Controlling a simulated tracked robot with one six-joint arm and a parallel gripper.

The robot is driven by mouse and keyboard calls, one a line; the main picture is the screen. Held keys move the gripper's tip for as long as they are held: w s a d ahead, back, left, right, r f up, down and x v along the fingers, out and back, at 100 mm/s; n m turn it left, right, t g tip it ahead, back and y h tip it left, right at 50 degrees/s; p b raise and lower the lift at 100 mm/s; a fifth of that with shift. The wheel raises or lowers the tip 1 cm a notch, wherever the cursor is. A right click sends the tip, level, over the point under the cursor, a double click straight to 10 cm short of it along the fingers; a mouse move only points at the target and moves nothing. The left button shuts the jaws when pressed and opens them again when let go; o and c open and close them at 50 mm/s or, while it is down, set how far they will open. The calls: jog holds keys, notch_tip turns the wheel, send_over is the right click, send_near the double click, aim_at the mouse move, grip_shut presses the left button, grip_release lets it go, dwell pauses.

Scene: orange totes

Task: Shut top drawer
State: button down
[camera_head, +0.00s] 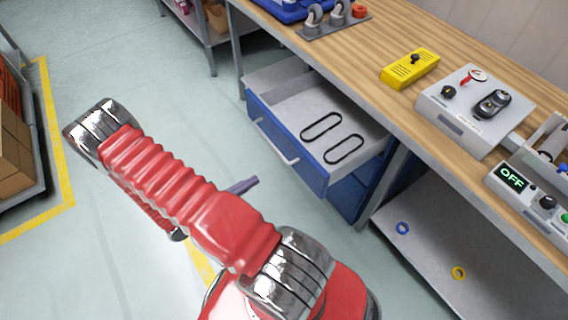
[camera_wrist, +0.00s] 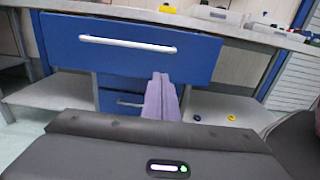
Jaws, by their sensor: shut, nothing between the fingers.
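The top drawer (camera_head: 285,152) is blue with a pale handle and is pulled out from under the workbench. Two black oval rings (camera_head: 322,126) lie on its grey floor. In the wrist view the drawer front (camera_wrist: 185,52) faces me, with its white handle (camera_wrist: 128,43) left of centre. My gripper (camera_wrist: 160,78) is shut and empty, its purple fingers pointing at the lower part of the drawer front. In the head view its fingertips (camera_head: 254,181) show past my red arm, left of the drawer front. I cannot tell whether they touch it.
A lower blue drawer (camera_wrist: 120,102) sits shut beneath. The wooden bench top (camera_head: 340,50) carries a yellow box (camera_head: 409,69) and a grey control box (camera_head: 475,108). A low shelf (camera_head: 430,260) holds a blue ring and a yellow ring. Open floor lies left of the drawer.

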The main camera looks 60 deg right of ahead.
aim_at(293, 158)
jog(key=shift+x, duration=6.85)
